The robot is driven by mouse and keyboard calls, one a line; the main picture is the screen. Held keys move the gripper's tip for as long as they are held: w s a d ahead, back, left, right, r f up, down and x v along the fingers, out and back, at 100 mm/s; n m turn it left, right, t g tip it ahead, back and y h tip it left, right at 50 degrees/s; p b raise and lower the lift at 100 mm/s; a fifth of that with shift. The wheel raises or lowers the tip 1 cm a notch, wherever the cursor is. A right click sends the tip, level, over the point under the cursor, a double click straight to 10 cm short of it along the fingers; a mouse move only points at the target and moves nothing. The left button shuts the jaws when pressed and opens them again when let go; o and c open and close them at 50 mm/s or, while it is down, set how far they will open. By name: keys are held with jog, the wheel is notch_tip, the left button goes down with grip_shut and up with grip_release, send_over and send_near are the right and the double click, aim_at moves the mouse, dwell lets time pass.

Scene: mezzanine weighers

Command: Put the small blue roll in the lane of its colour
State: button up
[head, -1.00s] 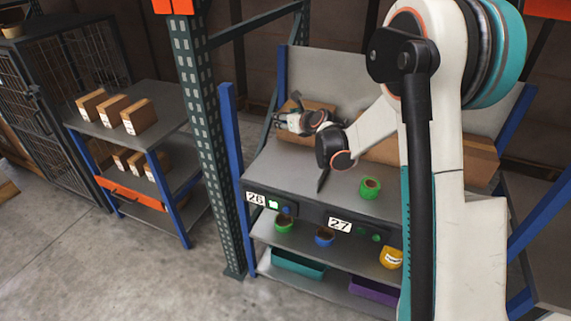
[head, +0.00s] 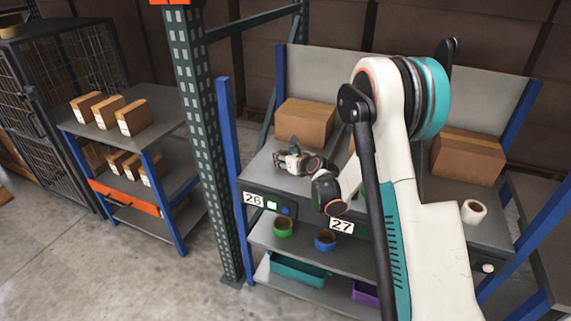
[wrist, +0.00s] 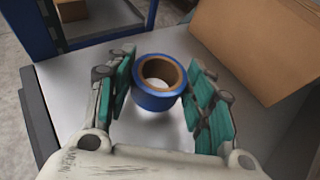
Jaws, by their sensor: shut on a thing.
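My gripper (wrist: 160,92) is shut on a blue roll (wrist: 158,101) with a brown core, its fingers on either side of it. In the head view my gripper (head: 281,160) is over the left part of the top shelf, in front of a cardboard box (head: 305,121); the roll cannot be made out there. The left lane (head: 256,178) carries label 26 (head: 254,199) and a blue mark (head: 287,211) on its front edge. I cannot tell whether the roll touches the surface. Label 27 (head: 342,225) is to the right; my arm hides most of that lane.
A white roll (head: 473,212) stands on the right of the top shelf, before another box (head: 467,157). The lower shelf holds a green roll (head: 283,228) and another blue roll (head: 325,240). A teal bin (head: 300,270) is below. A blue post (head: 228,140) stands left.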

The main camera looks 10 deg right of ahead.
jog(key=shift+f, duration=1.05)
jog(key=shift+f, duration=0.15)
jog(key=o, duration=1.1)
jog(key=shift+c, duration=0.2)
